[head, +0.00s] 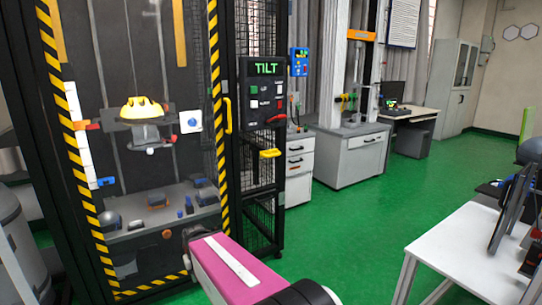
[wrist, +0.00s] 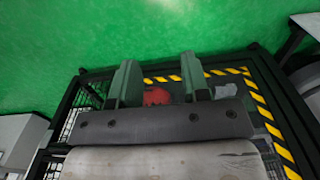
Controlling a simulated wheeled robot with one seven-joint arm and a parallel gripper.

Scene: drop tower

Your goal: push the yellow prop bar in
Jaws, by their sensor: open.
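The drop tower (head: 215,150) has black posts with yellow-black stripes and a yellow door handle (head: 228,115). A yellow dome (head: 143,108) hangs inside it. A red part (wrist: 157,96) shows beyond my fingers. A white table (head: 465,245) stands right. Green floor (head: 350,215) between is clear.

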